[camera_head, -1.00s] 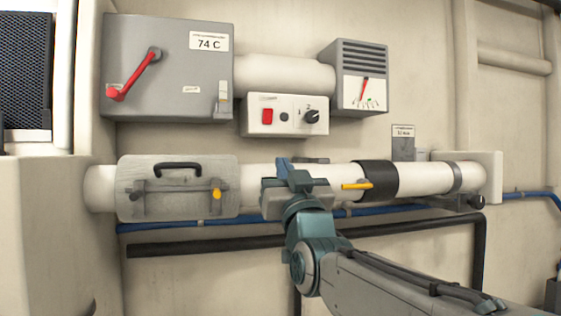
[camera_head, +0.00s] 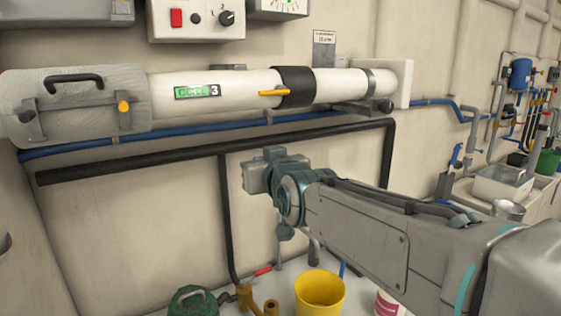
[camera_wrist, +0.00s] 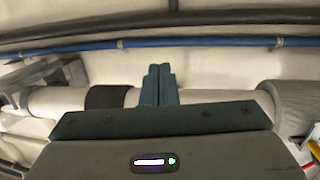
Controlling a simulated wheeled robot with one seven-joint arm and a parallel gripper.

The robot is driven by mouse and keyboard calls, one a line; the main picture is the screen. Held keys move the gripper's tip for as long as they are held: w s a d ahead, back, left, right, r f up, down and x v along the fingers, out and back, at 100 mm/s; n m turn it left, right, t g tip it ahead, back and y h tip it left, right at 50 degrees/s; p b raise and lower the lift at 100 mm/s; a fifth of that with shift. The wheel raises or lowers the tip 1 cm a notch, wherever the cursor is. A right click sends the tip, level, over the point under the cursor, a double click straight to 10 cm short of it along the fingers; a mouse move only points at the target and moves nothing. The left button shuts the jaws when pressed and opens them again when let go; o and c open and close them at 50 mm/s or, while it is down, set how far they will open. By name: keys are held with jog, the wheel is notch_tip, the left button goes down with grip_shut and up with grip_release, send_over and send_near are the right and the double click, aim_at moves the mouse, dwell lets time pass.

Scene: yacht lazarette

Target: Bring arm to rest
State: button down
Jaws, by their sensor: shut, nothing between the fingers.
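My gripper (camera_head: 258,172) is at the end of my arm, in front of the wall and below the white pipe (camera_head: 242,90) in the head view. Its fingers point left and away from the camera there. In the wrist view the two fingers of my gripper (camera_wrist: 159,72) lie side by side, shut, with nothing between them. The white pipe also shows behind the fingers in the wrist view (camera_wrist: 206,98). The gripper appears apart from the pipe.
A black pipe (camera_head: 150,168) and a blue pipe (camera_head: 75,150) run along the wall. A sink (camera_head: 502,184) is at right.

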jog(key=s+d+f+m+g+h+p, duration=0.1)
jog(key=s+d+f+g+h, duration=0.2)
jog(key=d+f, duration=0.35)
jog(key=s+d+f+m+g+h+p, duration=0.1)
jog(key=s+d+f+g, duration=0.2)
jog(key=s+d+f, duration=0.3)
jog(key=s+d+f+m+g+h, duration=0.1)
jog(key=s+d+f+g, duration=0.2)
jog(key=s+f, duration=0.2)
jog(key=s+d+f+m+g+h+p, duration=0.1)
jog(key=s+d+f+g, duration=0.2)
jog(key=s+f, duration=0.3)
jog(key=s, duration=0.2)
jog(key=shift+s+d+m+g, duration=0.3)
jog(key=shift+s, duration=0.1)
